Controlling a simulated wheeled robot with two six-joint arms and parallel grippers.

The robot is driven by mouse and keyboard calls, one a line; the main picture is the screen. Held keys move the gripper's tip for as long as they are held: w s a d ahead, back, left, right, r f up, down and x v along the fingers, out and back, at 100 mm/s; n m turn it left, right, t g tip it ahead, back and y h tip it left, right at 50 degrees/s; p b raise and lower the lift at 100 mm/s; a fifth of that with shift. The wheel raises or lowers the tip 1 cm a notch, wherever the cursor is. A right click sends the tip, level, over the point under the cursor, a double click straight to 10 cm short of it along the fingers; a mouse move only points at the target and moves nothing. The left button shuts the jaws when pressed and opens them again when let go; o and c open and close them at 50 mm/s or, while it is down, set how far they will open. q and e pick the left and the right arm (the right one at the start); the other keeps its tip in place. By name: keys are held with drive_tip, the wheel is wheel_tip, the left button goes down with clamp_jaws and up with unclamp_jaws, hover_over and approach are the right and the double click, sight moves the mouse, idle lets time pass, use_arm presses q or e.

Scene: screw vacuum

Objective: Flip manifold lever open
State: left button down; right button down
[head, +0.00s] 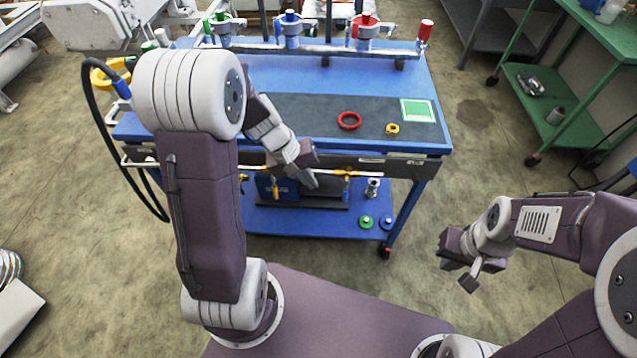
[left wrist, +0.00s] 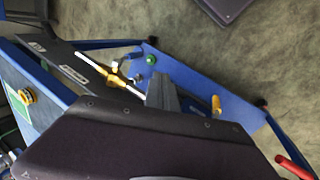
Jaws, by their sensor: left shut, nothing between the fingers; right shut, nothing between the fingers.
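A thin pale manifold pipe (head: 367,174) runs along the front of the blue cart. Yellow levers sit on it: one (head: 275,190) hangs down left of my left gripper, and another yellow valve part (head: 346,187) is to its right. The left wrist view shows a yellow valve (left wrist: 117,79) on the pipe, a yellow lever (left wrist: 216,105), and a red lever (left wrist: 294,166) at the lower right. My left gripper (head: 310,181) is shut and empty in front of the pipe, between the yellow parts; contact cannot be told. My right gripper (head: 457,270) is shut and empty, right of the cart.
The cart top holds a red ring (head: 349,121), a small yellow part (head: 392,129) and a green-framed card (head: 417,111). Valves with coloured knobs line its back. The lower shelf (head: 300,222) holds green and blue round parts. A green bench stands right; floor between is clear.

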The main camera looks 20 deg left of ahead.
sight(346, 192)
use_arm(q)
drive_tip(key=w+d+f+b, duration=0.2)
drive_tip(key=w+d+f, duration=0.1)
drive_tip(key=d+f, duration=0.3)
drive_tip(key=shift+f, duration=0.5)
drive_tip(key=shift+w+f, duration=0.1)
drive_tip(key=shift+w, duration=0.05)
